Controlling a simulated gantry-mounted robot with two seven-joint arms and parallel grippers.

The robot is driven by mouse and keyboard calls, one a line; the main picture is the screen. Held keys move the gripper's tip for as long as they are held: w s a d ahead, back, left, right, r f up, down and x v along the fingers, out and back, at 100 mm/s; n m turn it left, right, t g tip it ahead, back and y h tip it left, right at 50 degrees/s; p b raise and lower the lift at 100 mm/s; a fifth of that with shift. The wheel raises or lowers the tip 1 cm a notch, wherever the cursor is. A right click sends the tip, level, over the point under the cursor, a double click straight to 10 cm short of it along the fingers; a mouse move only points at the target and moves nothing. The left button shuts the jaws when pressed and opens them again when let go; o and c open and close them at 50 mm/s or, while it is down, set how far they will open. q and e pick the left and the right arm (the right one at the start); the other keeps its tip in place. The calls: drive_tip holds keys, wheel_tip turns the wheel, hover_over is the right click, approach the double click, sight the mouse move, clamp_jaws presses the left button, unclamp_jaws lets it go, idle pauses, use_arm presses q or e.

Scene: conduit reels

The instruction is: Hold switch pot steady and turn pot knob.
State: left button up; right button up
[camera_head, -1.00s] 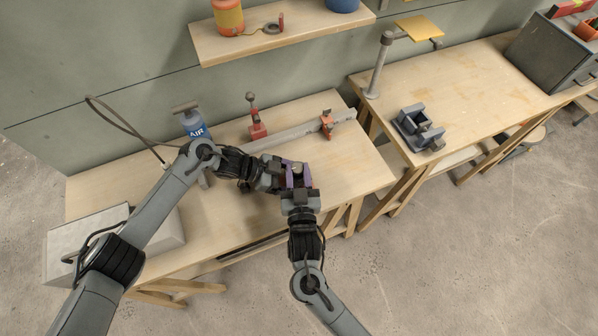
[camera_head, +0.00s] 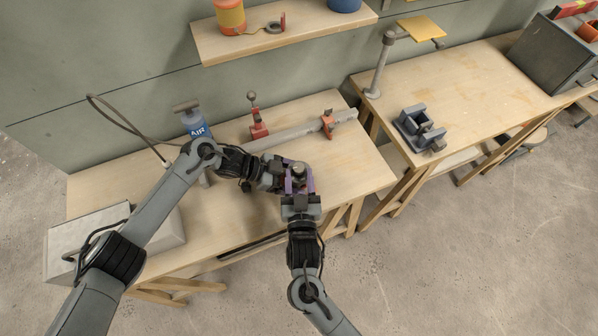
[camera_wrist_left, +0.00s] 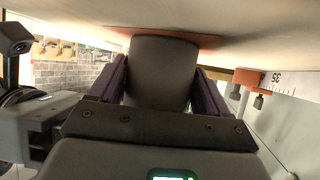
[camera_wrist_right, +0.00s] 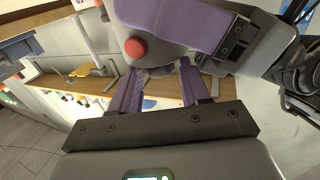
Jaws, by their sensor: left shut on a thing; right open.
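The switch pot is a grey, rounded body on the workbench; its top shows in the head view (camera_head: 299,169). In the left wrist view the pot (camera_wrist_left: 160,75) is a dark cylinder between the purple fingers of my left gripper (camera_wrist_left: 160,88), which is shut on it. The pot stands on an orange-red base (camera_wrist_left: 207,41). In the right wrist view the pot's side carries a round red button (camera_wrist_right: 135,47). My right gripper (camera_wrist_right: 160,80) is open, its fingers below the pot in that picture, near a small grey stub that may be the knob (camera_wrist_right: 160,71). Contact there is unclear.
A grey box (camera_head: 90,240) sits at the left end. The bench right of the pot is clear.

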drive_tip(key=s, duration=1)
drive_tip(key=shift+s+d, duration=0.15)
drive_tip(key=shift+d, duration=0.1)
